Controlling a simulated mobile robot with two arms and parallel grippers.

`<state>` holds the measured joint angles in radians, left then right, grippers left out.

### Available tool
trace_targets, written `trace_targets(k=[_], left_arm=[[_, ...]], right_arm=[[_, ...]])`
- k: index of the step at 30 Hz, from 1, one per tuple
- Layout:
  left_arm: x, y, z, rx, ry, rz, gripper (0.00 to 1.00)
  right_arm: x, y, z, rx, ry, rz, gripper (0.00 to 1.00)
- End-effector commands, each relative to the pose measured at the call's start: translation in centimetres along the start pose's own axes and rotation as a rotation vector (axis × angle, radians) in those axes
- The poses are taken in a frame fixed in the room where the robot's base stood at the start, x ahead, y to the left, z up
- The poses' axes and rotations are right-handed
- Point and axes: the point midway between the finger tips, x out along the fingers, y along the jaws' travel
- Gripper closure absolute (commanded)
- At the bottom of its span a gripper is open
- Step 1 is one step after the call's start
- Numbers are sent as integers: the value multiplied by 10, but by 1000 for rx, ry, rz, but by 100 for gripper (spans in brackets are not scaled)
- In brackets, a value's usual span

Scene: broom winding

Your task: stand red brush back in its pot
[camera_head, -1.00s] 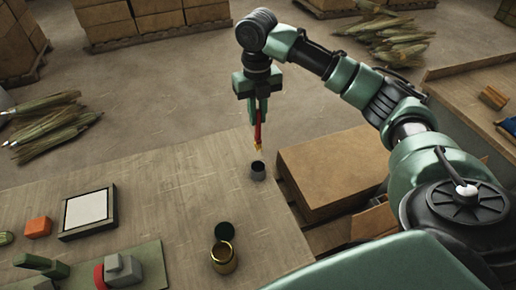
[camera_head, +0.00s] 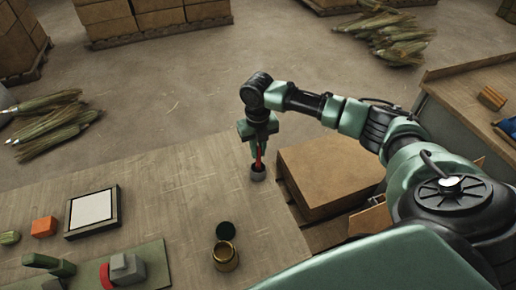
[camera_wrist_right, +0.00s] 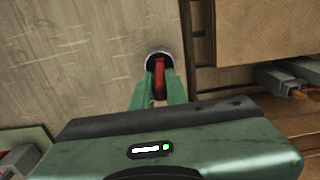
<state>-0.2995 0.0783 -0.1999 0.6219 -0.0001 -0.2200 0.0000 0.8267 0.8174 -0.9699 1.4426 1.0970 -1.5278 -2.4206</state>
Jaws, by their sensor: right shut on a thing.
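The red brush (camera_head: 259,160) is upright in my right gripper (camera_head: 258,154), with its lower end inside the mouth of the small grey pot (camera_head: 258,174). The pot stands near the right edge of the table. In the right wrist view, my right gripper (camera_wrist_right: 158,92) is shut on the red brush (camera_wrist_right: 159,78), right above the dark round opening of the pot (camera_wrist_right: 156,56). The brush tip is hidden inside the pot. I cannot tell whether it touches the bottom. My left gripper is not in view.
A framed white pad (camera_head: 92,210) and an orange block (camera_head: 44,227) lie at left. A cardboard box (camera_head: 328,176) is close right of the pot. The table left of the pot is clear.

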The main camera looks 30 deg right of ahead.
Motion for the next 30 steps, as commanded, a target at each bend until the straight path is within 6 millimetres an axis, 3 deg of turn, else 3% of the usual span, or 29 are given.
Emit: trace_targets(k=[6,7,9,22,30], left_arm=[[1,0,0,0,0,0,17],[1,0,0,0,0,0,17],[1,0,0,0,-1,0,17],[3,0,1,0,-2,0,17],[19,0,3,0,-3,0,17]], right_arm=[[3,0,0,0,1,0,100],[3,0,0,0,0,0,81],[2,0,0,0,0,0,64],[-6,0,1,1,-1,1,64],[-58,1,2,0,-5,2,64]])
